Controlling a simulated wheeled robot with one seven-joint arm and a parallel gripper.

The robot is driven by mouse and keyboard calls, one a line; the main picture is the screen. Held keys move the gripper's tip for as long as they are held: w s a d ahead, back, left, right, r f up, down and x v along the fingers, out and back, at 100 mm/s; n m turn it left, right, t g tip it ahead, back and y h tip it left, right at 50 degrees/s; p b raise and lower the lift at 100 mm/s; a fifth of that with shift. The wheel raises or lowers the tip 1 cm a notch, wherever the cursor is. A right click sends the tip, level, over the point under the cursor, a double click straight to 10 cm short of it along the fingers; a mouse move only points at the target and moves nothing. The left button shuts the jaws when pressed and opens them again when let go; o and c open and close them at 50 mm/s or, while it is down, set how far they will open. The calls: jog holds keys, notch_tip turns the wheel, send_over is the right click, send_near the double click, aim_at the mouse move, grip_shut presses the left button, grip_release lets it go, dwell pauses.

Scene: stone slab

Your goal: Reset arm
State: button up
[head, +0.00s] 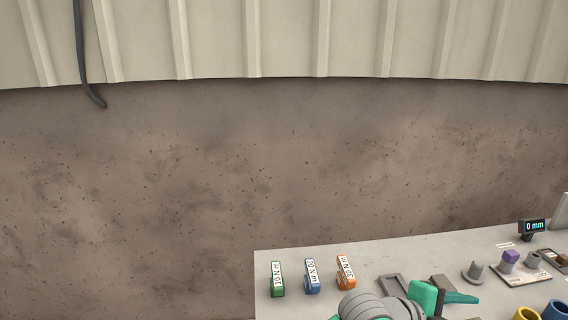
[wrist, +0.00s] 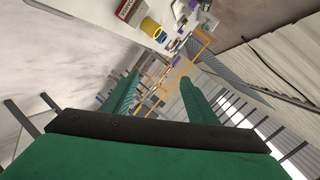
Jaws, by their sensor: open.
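My gripper shows in the wrist view (wrist: 158,92) as two green fingers on a dark bar. The fingers are apart with nothing between them. In the head view, my grey arm and a green part of it show at the bottom edge, in front of the stone slab (head: 300,257).
On the slab stand a green block (head: 278,280), a blue block (head: 312,276) and an orange block (head: 345,272) with printed labels. At the right are a small display (head: 532,228) reading 0 mm, a grey cone (head: 475,272) and a purple piece (head: 510,258). The ground left is clear.

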jog(key=w+a+r+n+t+h, duration=0.25)
jog(key=w+a+n+t, duration=0.25)
jog(key=n+t, duration=0.6)
jog(key=s+a+f+n+t+y, duration=0.2)
jog(key=a+f+n+t+y, duration=0.15)
jog(key=a+f+n, duration=0.4)
jog(key=s+a+f+n+t+y, duration=0.2)
jog(key=a+f+n+y, duration=0.3)
jog(key=a+f+n, duration=0.25)
jog(key=s+a+f+n+g+y, duration=0.1)
jog(key=s+a+f+n+y, duration=0.4)
jog(key=s+a+f, duration=0.7)
jog(key=s+a+m+g+y, duration=0.1)
jog(key=s+a, duration=0.3)
jog(key=s, duration=0.3)
jog(key=s+a+y, duration=0.1)
jog(key=s+a, duration=0.2)
jog(key=s, duration=0.5)
jog(key=shift+a+r+m+g+y, duration=0.3)
jog(key=shift+a+r+m+g, duration=0.05)
jog(key=shift+r+m, duration=0.1)
